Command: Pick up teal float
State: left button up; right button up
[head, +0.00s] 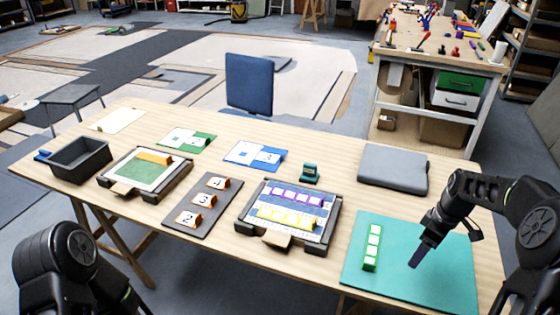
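The teal float (310,173) is a small dark teal block with a raised handle. It stands on the wooden table just behind the right framed panel (329,228), near that panel's far right corner. My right gripper (416,258) points down over the teal mat at the right, well to the right of and nearer than the float. Its fingers show as one dark bar, so I cannot tell whether they are open. Only links of my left arm show at the bottom left; its gripper is out of view.
On the teal mat (440,285) stands a row of green-and-white tiles (371,248). A grey folded case (393,168) lies right of the float. The right panel holds purple and yellow tile rows. A blue-and-white card (255,155) lies left of the float. A dark bin (82,160) stands far left.

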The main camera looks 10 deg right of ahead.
aim_at(310, 175)
jog(key=i+l+u, duration=0.2)
jog(key=i+u, duration=0.2)
jog(key=i+l+u, duration=0.4)
jog(key=i, duration=0.2)
